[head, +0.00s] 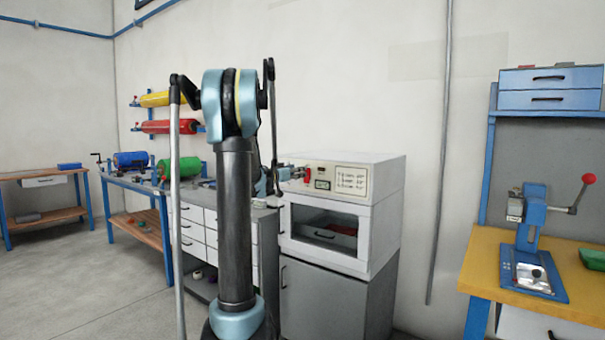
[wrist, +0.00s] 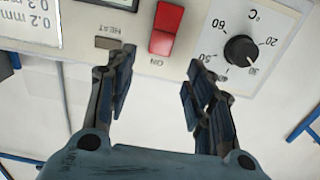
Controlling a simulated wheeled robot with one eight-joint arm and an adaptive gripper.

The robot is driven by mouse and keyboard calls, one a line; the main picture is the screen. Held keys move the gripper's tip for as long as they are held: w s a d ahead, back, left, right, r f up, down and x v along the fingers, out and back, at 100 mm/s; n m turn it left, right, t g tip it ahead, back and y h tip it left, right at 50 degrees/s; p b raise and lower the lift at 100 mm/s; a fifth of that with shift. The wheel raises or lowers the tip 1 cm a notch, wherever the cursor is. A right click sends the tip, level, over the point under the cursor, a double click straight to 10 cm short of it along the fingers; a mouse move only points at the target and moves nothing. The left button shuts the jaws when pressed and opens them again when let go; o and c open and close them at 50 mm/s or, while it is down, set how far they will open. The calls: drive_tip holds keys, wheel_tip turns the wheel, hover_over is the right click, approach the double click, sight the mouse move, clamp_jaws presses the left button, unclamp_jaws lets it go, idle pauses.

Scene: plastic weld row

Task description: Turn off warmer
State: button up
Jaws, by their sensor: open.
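The warmer (head: 385,190) is a white box with a dark window, standing on a grey cabinet right of my arm in the head view. Its control panel fills the top of the wrist view, upside down. A red rocker switch (wrist: 167,28) sits beside the label "ON". A black temperature knob (wrist: 240,50) is to its right in that view, and a small dark HEAT lamp (wrist: 116,43) to its left. My gripper (wrist: 160,72) is open and empty in front of the panel, the switch lying between and beyond its fingertips. In the head view, my gripper (head: 283,178) is at the panel's left end.
A yellow-topped bench (head: 480,262) with a blue lever press (head: 532,235) stands at right. A drawer unit (head: 192,225) adjoins the warmer's left side. A blue-framed bench with coloured rollers is further left. Grey floor (head: 90,285) is open at lower left.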

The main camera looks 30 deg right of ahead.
drive_tip(key=x, duration=0.6)
drive_tip(key=shift+d, duration=0.1)
drive_tip(key=c, duration=1.1)
